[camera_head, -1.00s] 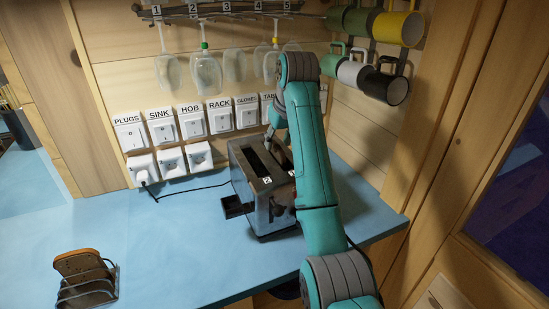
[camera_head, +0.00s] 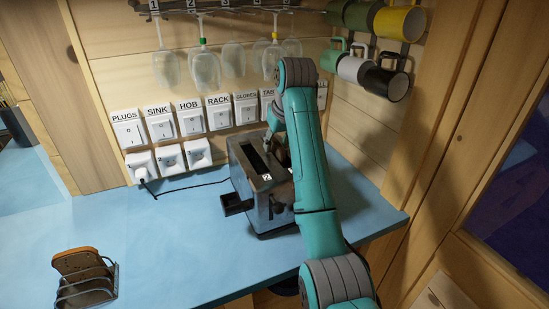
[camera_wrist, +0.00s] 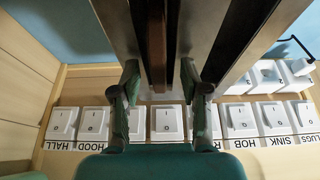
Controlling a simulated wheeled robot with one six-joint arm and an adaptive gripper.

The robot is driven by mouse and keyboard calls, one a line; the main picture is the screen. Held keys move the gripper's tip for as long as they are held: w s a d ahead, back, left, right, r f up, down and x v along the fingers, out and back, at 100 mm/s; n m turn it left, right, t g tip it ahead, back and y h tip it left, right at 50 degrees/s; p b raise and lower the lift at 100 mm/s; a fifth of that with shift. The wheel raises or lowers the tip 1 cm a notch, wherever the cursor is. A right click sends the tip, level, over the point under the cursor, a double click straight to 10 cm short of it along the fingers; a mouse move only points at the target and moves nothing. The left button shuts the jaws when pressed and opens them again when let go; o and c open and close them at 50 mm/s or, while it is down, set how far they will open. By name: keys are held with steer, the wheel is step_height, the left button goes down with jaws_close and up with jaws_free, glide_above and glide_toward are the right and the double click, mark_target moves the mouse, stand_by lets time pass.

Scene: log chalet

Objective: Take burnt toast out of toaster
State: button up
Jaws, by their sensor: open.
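The toaster (camera_head: 262,210) is a shiny metal box with dark slots on the blue counter, its lever side facing left. The near slot (camera_head: 256,160) looks dark and empty in the head view. In the wrist view, a dark brown slice of toast (camera_wrist: 156,45) stands edge-on in a slot between the toaster's metal walls (camera_wrist: 120,25). My gripper (camera_wrist: 158,85) is open, with one finger on each side of the toast's line. I cannot tell whether the fingers touch it. In the head view my arm hides most of the gripper and the toaster's right part.
A wire rack (camera_head: 86,284) holding a bread slice (camera_head: 80,262) stands at the front left of the counter (camera_head: 150,235). Labelled switches (camera_head: 160,124) line the wall behind the toaster. Glasses (camera_head: 205,68) and mugs (camera_head: 386,80) hang above.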

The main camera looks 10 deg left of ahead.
steer(key=c, duration=0.8)
steer(key=shift+c, duration=0.2)
steer(key=shift+r, duration=0.1)
